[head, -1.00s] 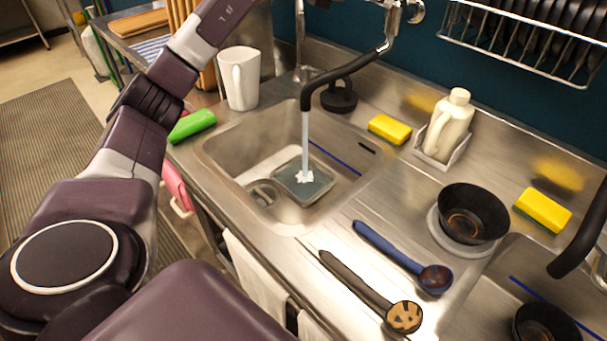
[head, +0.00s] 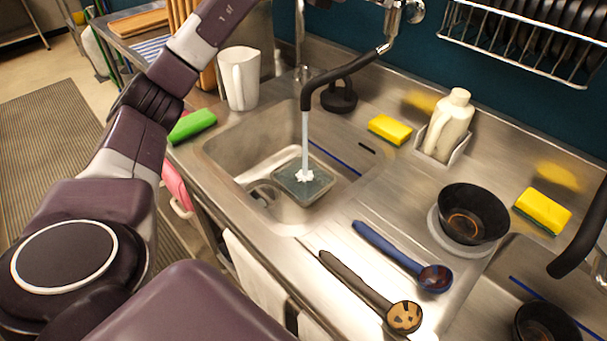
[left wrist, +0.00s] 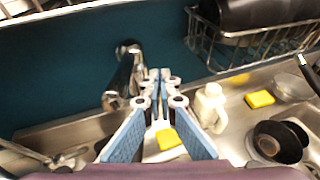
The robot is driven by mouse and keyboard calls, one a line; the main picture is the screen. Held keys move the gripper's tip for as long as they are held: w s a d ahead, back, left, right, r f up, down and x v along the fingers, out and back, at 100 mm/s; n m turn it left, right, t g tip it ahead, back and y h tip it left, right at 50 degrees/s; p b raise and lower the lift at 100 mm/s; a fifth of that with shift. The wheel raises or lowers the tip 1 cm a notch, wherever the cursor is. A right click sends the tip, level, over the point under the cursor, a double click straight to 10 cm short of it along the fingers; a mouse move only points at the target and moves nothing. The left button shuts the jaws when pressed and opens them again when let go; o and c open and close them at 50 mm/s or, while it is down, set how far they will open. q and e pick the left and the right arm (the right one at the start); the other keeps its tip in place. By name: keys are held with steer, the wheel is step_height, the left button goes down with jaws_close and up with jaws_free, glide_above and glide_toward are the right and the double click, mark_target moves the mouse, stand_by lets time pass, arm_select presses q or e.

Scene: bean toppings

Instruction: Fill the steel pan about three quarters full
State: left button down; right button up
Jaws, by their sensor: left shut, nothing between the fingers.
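The steel pan (head: 303,201) is a small rectangular pan on the floor of the left sink basin. A stream of water (head: 305,140) falls from the black-tipped tap spout (head: 350,67) into it and breaks up white at the surface. Water covers the pan's bottom; its exact depth is hard to tell. My left arm rises out of the top of the head view. My left gripper (left wrist: 160,78) shows in the left wrist view, its fingertips together and empty, near the metal tap fitting (left wrist: 125,75). My right gripper is not in view.
Two ladles, blue (head: 388,243) and dark (head: 355,283), and a black bowl (head: 473,213) lie right.

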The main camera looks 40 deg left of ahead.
arm_select(q)
steer(key=shift+w+a+r, duration=0.1)
steer(key=w+a+p, duration=0.2)
steer(key=a+p, duration=0.1)
steer(key=shift+r, duration=0.15)
steer(key=shift+w+a, duration=0.1)
steer(key=shift+a, duration=0.05)
steer(key=shift+s+a+b, duration=0.15)
steer(key=shift+s+b, duration=0.15)
steer(key=shift+s, duration=0.1)
steer(key=v, duration=0.3)
steer(key=d+b+v, duration=0.1)
steer(key=v, duration=0.1)
steer(key=shift+s, duration=0.5)
steer(key=shift+a, duration=0.1)
